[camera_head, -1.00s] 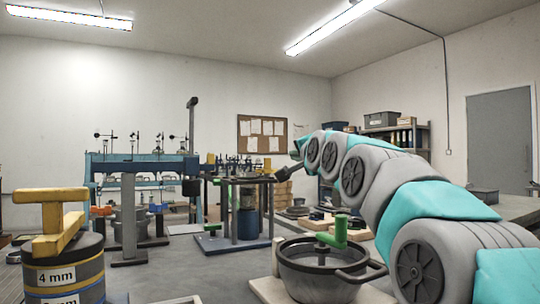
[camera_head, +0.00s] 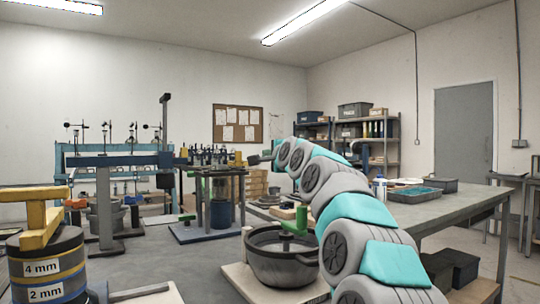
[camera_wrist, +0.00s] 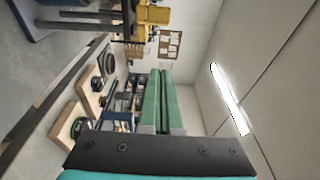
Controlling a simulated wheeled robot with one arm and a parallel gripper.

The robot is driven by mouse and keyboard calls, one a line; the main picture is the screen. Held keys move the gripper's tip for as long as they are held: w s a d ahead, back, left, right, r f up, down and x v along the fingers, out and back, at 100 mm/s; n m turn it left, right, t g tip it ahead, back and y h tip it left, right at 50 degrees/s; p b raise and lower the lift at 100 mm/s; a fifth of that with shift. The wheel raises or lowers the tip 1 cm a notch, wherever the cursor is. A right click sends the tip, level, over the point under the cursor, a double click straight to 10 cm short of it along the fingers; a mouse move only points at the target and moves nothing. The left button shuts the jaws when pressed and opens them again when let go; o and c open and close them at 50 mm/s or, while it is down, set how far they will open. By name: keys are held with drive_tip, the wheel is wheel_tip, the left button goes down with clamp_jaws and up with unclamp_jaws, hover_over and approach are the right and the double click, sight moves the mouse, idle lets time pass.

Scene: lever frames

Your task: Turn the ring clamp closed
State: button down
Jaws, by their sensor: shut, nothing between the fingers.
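I cannot tell for certain which thing is the ring clamp. A stack of sieve rings (camera_head: 48,283) marked 4 mm and 2 mm, with a yellow T-shaped handle (camera_head: 42,217) on top, stands at the lower left of the head view. A dark pot (camera_head: 283,266) with a green upright handle (camera_head: 294,220) stands on a pale board near the middle. My gripper (camera_head: 254,160) is at the far end of my arm, above and behind the pot, apart from both. In the wrist view, my gripper's green fingers (camera_wrist: 162,76) are together, with nothing between them.
A grey bench (camera_head: 455,210) with a blue tray (camera_head: 415,193) stands at the right. A stand holding a blue drum (camera_head: 221,213) is behind the pot. A blue-framed rig (camera_head: 105,160) is at the back left. Grey floor shows between the sieve stack and pot.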

sight(238, 158)
drive_tip(key=w+a+p, duration=0.1)
drive_tip(key=w+a, duration=0.2)
drive_tip(key=a, duration=0.2)
drive_tip(key=shift+a+f, duration=0.15)
drive_tip(key=shift+a, duration=0.1)
idle(0.3)
drive_tip(key=shift+s+a, duration=0.1)
drive_tip(key=shift+s, duration=0.05)
